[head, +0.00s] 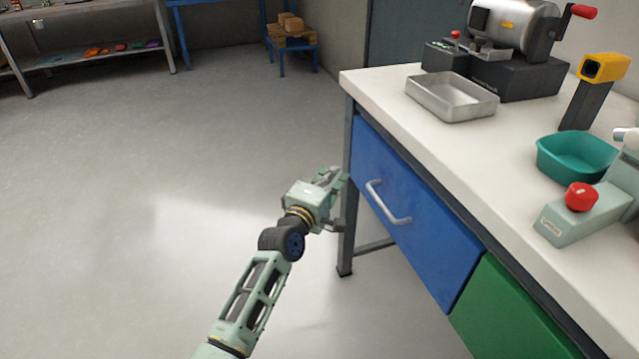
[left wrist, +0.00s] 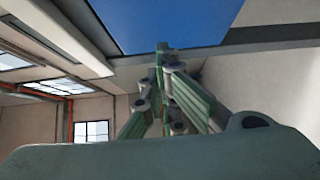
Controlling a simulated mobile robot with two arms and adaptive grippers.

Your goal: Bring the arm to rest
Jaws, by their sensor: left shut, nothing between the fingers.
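My left arm comes in from the bottom of the head view. Its gripper (head: 338,178) is beside the workbench's left front leg, just left of the blue drawer (head: 400,205). The left wrist view shows its fingers (left wrist: 163,50) together with nothing between them. A blue surface and a dark edge of the bench are close beyond the fingertips there. Whether the fingers touch the bench, I cannot tell.
The workbench top (head: 385,85) carries a metal tray (head: 452,97), a teal bowl (head: 575,158), a yellow-headed handheld device (head: 603,68) and a drum machine (head: 515,30). A drawer handle (head: 388,203) sticks out near my gripper. Open floor (head: 150,180) lies to the left.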

